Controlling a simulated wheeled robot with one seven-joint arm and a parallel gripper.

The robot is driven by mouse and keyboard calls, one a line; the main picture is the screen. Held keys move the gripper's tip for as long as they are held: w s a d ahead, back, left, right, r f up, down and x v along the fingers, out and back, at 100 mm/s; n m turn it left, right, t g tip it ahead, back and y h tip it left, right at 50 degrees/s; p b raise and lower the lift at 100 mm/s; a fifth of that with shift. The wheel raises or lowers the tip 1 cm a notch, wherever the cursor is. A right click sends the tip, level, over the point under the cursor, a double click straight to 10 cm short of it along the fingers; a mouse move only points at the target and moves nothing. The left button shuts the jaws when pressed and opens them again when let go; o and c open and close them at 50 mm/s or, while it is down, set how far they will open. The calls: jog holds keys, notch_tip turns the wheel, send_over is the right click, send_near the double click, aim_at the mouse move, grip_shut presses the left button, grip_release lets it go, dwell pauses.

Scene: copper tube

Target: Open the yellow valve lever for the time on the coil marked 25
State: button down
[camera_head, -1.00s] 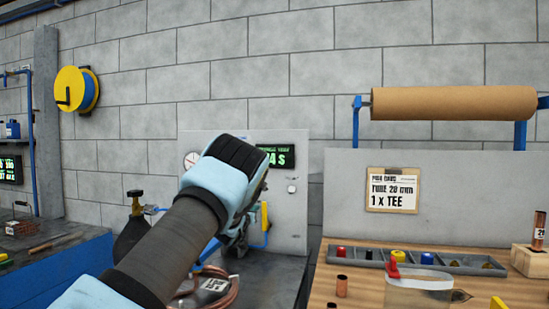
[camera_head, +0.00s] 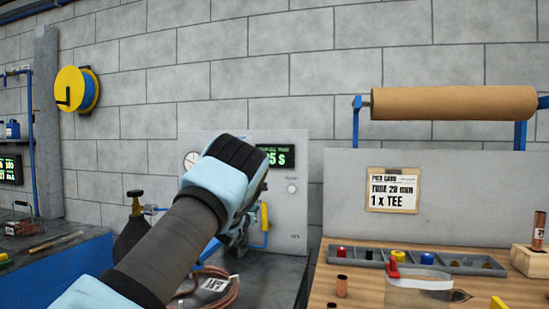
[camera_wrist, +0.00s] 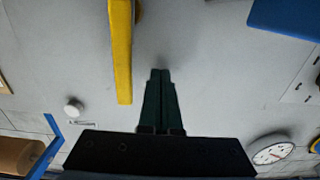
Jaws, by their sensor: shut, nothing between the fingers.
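The yellow valve lever (camera_head: 265,215) stands about upright on the grey panel (camera_head: 299,215), just right of my gripper (camera_head: 238,236) in the head view. In the wrist view the lever (camera_wrist: 122,50) is a long yellow bar to the left of my fingers (camera_wrist: 160,100), with a gap between. My fingers are together and empty. A green display (camera_head: 280,156) shows a number ending in "5 S"; my arm hides its first digit. A copper coil (camera_head: 222,300) with a white tag (camera_head: 215,285) lies below, partly behind my arm; I cannot read the tag surely.
A round gauge (camera_head: 191,160) and a white knob (camera_head: 292,188) are on the panel. A dark cylinder with a valve (camera_head: 134,205) stands to the left. A wooden bench (camera_head: 345,290) with a parts tray (camera_head: 440,265) is to the right.

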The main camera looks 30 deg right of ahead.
aim_at(286, 209)
jog(key=shift+s+d+f+b, duration=0.1)
jog(key=shift+s+d+b, duration=0.9)
jog(key=shift+s+d, duration=0.8)
jog(key=shift+s+d+b, duration=1.1)
jog(key=shift+s+d, duration=0.85)
jog(key=shift+d, duration=0.3)
jog(key=shift+s+a, duration=0.1)
jog(key=b+v, duration=0.3)
jog(key=v, duration=0.4)
jog(key=shift+s+a, duration=0.25)
jog(key=shift+s, duration=0.05)
